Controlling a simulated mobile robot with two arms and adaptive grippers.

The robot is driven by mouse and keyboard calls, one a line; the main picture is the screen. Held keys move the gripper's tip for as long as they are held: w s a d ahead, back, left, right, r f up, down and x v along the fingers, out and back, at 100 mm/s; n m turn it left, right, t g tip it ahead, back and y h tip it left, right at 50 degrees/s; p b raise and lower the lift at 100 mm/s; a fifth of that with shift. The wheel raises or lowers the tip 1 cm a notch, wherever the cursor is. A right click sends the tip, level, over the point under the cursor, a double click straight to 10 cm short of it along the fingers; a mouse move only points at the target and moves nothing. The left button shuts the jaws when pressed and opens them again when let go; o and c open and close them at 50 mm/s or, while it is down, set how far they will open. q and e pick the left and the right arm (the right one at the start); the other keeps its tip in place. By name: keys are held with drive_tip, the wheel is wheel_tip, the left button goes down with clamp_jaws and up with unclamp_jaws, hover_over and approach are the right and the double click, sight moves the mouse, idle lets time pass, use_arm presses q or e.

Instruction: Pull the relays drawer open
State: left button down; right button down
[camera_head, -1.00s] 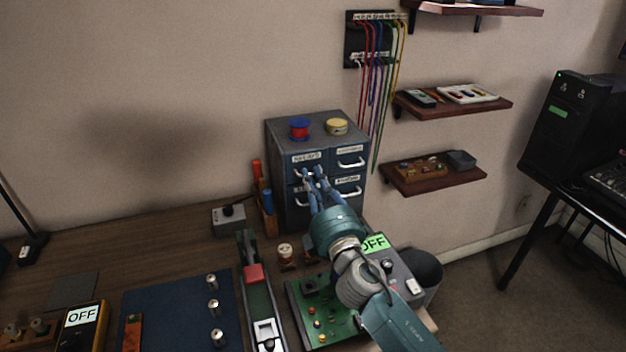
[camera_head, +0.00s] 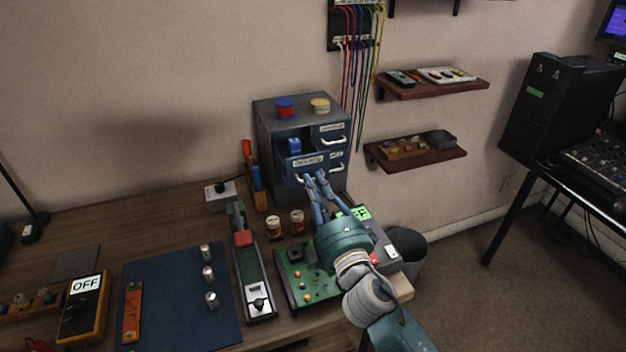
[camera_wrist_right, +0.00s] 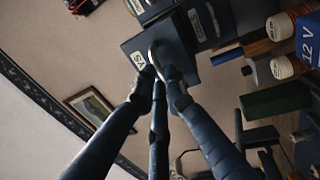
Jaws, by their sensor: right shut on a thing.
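The relays drawer (camera_head: 308,162) is the upper left drawer of the grey cabinet (camera_head: 262,130), and it stands pulled out, with its label on the front. A blue item (camera_head: 294,146) shows inside it. My right gripper (camera_head: 313,178) is at the front of this drawer, shut on its handle. In the right wrist view the drawer front (camera_wrist_right: 140,48) is close, and the fingers (camera_wrist_right: 160,90) meet at the pale curved handle (camera_wrist_right: 153,58). The fingers partly hide the handle. My left gripper is not in view.
Other cabinet drawers (camera_head: 331,128) are shut.

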drive_tip(key=c, duration=2.1)
unclamp_jaws()
drive_tip(key=shift+w+a, duration=0.1)
drive_tip(key=o, duration=0.3)
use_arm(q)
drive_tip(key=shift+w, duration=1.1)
use_arm(e)
drive_tip(key=v, duration=1.2)
drive_tip(key=shift+f, duration=0.1)
